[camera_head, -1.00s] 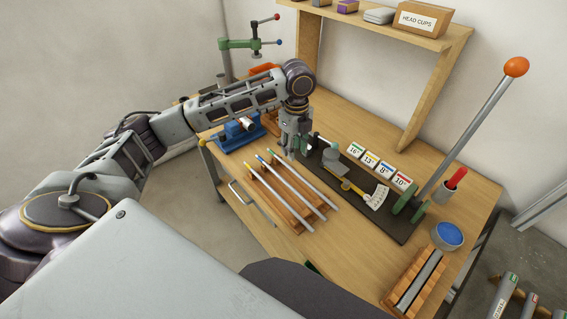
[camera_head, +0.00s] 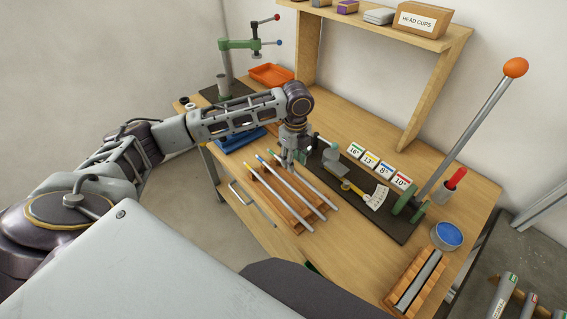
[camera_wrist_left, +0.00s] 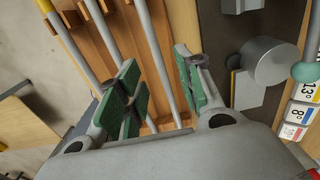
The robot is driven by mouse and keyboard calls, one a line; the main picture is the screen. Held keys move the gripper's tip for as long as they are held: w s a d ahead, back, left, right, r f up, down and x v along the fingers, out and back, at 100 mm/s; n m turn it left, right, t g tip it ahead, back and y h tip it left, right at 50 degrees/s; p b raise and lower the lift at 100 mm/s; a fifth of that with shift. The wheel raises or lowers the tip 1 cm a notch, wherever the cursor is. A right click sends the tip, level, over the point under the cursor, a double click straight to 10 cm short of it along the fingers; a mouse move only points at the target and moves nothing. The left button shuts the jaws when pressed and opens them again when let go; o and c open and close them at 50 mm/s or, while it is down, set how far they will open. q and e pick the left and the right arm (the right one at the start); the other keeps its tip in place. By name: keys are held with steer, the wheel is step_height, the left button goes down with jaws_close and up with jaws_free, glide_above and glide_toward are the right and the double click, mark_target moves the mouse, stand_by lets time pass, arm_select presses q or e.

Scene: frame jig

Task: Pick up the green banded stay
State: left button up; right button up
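Three thin grey stays lie side by side on a wooden rack (camera_head: 293,219). The left stay has a yellow band (camera_wrist_left: 45,6), and the middle stay (camera_head: 291,184) has a blue band near its far end. My right gripper is out of view.
A dark jig plate with a grey cylinder (camera_wrist_left: 268,62) and a quadrant scale (camera_head: 377,198) stands close right of the rack. Number cards (camera_head: 370,159), a long orange-knobbed lever (camera_head: 470,117) and a blue-topped cup (camera_head: 448,235) lie further right. A blue vise (camera_head: 240,139) is at left.

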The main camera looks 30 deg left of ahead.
arm_select(q)
steer(key=shift+f, duration=1.8)
jaws_close()
